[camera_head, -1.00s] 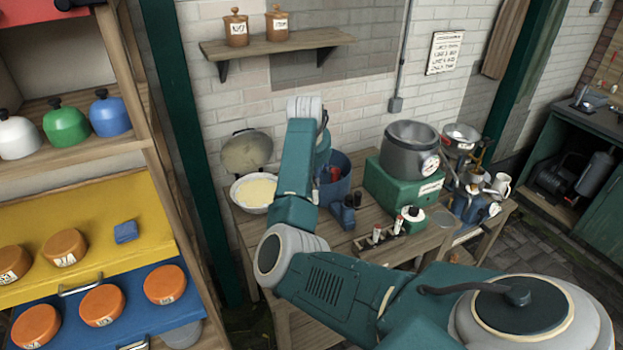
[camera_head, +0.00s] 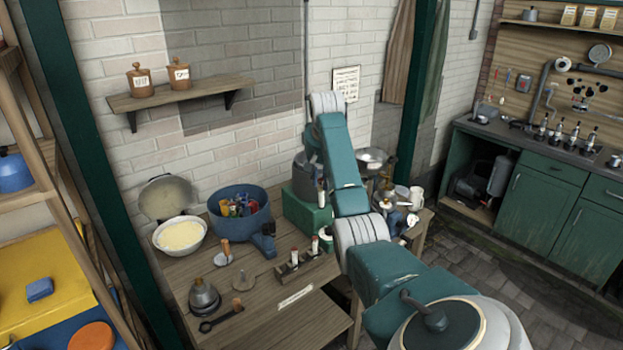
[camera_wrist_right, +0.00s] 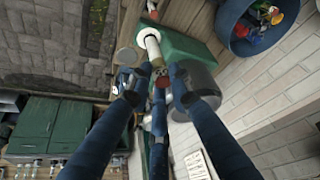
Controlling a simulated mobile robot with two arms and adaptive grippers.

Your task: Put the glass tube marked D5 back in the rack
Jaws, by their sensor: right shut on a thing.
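My right gripper (camera_wrist_right: 157,82) is shut on a pale glass tube (camera_wrist_right: 151,42) with a brown end, seen between its dark blue fingers in the right wrist view. In the head view a tube (camera_head: 321,190) shows upright beside the right forearm, in front of the green box; its mark is too small to read. The right gripper itself is mostly hidden there behind my arm. A small dark wooden rack (camera_head: 287,269) stands on the workbench, below and apart from this tube, with a few capped tubes in it. My left gripper is not in view.
A blue tub (camera_head: 238,220) of coloured items and a white bowl (camera_head: 180,237) stand at the back left of the workbench (camera_head: 262,318). The green box (camera_head: 303,211) and grey pot stand behind the rack. A flask (camera_head: 204,297) sits at the front left.

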